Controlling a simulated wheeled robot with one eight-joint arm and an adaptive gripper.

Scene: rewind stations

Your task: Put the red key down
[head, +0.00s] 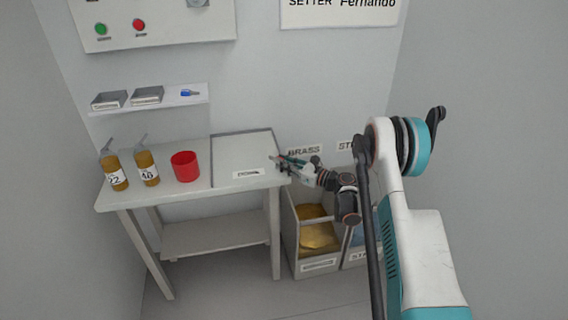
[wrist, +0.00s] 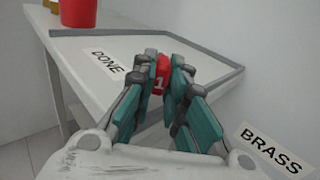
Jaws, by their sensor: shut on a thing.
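The red key (wrist: 162,76) shows in the wrist view as a red piece with a white "1" on it. My gripper (wrist: 160,78) is shut on it, with its teal and grey fingers on both sides. Most of the key is hidden by the fingers. In the head view my gripper (head: 286,162) is at the right edge of the table, by the bordered area (head: 235,152) with the white label, which reads "DONE" in the wrist view (wrist: 104,61). I cannot tell how high the key is above the tabletop.
A red cup (head: 185,167) and two amber bottles (head: 115,172) (head: 147,168) stand on the table's left half. A shelf above holds two trays and a blue key (head: 189,93). Below my gripper stands the brass bin (head: 318,237). The bordered area looks clear apart from its label.

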